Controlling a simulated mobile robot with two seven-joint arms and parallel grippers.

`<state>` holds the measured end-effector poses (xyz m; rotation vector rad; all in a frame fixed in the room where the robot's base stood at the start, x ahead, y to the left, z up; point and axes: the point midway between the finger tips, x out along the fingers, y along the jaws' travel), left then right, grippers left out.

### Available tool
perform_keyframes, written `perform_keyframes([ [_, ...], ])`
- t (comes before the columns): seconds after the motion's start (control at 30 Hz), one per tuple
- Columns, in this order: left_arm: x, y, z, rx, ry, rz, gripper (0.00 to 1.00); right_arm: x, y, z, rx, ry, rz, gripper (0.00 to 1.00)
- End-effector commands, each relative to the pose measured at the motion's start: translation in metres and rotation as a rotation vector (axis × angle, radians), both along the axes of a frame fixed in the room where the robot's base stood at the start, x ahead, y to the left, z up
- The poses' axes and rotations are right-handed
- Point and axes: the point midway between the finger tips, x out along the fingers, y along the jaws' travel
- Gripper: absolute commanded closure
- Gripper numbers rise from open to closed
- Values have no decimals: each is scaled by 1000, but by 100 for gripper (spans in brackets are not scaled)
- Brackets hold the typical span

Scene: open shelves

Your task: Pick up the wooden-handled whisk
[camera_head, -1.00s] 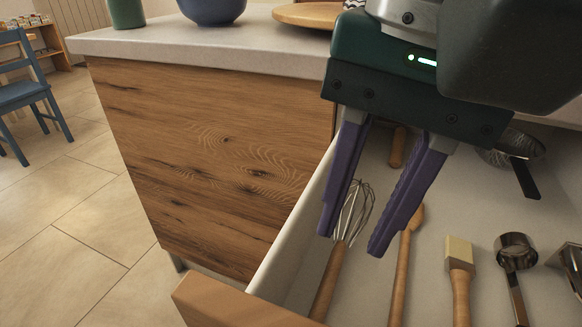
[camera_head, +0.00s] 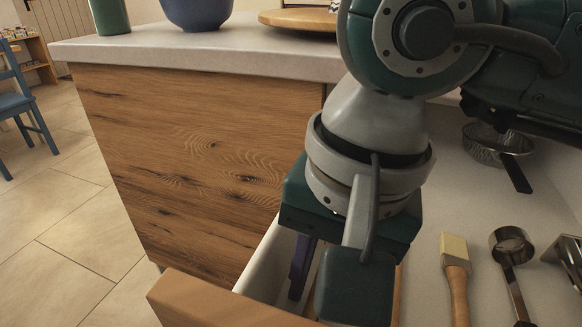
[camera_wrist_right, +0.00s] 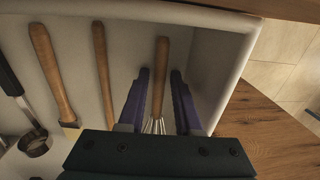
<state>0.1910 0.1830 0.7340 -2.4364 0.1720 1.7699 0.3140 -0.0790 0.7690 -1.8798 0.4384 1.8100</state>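The wooden-handled whisk (camera_wrist_right: 161,62) lies in the open drawer, its handle pointing up in the right wrist view and its wire end near my gripper's body. My right gripper (camera_wrist_right: 160,80) is open, with one purple finger on each side of the whisk, around where handle and wires meet. Gaps show between the fingers and the handle. In the head view my right gripper (camera_head: 304,275) points down into the drawer, and its wrist hides most of the whisk. My left gripper is not in view.
The wooden spoon (camera_wrist_right: 103,70) lies just beside the left finger in the wrist view. A brush (camera_head: 456,270), a metal scoop (camera_head: 512,250) and a strainer (camera_head: 495,145) lie farther right. The drawer's side wall (camera_wrist_right: 230,65) is close to the other finger.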

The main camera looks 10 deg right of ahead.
Motion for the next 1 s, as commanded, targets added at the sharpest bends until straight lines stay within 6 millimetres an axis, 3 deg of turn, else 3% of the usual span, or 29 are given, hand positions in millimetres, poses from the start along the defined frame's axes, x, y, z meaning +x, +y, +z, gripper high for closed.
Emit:
perform_keyframes([
  [0.33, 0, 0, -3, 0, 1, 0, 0, 0, 0, -2, 0, 0, 0, 67],
  [0.63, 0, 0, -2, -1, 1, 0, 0, 0, 0, -1, 0, 0, -1, 100],
  [1.0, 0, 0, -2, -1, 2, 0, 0, 0, 0, -1, 1, 0, -1, 100],
])
